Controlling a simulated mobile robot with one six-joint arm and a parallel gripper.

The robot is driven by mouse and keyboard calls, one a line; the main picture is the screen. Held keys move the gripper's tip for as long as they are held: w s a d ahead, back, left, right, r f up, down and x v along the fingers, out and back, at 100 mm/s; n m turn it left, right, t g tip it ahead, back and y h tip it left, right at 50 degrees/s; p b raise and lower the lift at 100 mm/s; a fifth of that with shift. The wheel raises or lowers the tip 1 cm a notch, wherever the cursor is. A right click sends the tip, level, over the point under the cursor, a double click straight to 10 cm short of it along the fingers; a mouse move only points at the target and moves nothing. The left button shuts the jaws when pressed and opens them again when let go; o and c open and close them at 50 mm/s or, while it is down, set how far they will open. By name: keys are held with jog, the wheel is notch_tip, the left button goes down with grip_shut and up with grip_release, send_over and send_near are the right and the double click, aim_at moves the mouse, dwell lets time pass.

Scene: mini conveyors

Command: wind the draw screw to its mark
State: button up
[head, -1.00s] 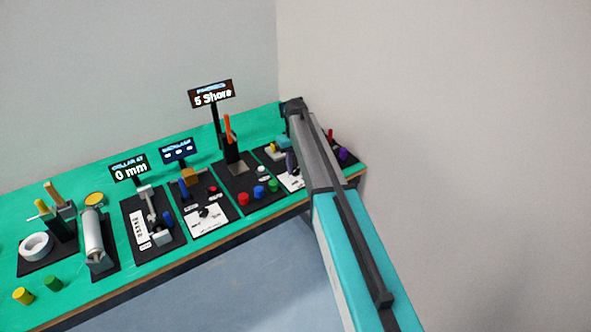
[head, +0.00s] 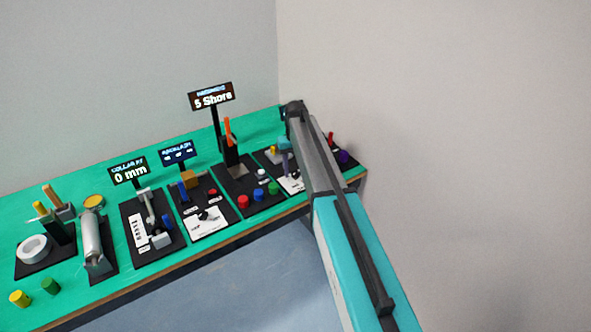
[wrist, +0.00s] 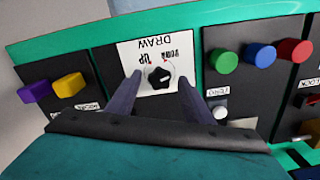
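The draw screw's black star-shaped knob (wrist: 158,78) stands on a white card marked DRAW and UP, upside down in the wrist view. A small red mark shows on the card by the knob's far side. My gripper (wrist: 160,83) is open, with one finger on each side of the knob and a visible gap to both. How deep the fingertips reach beside the knob I cannot tell. In the head view the white card (head: 293,185) shows partly beside my arm, which hides much of that station; the knob is not clear there.
Red (wrist: 294,49), blue (wrist: 260,54) and green (wrist: 223,61) buttons sit to the right in the wrist view. Yellow (wrist: 68,85) and purple (wrist: 35,91) knobs sit to the left. A post with a 5 Shore display (head: 211,97) rises from the neighbouring station.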

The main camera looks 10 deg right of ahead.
aim_at(296, 173)
jog(key=shift+r, duration=0.1)
notch_tip(296, 173, up, 14)
jog(key=b, duration=0.3)
jog(key=shift+f+b, duration=0.2)
jog(key=shift+b, duration=0.2)
dwell(0.3)
dwell(0.4)
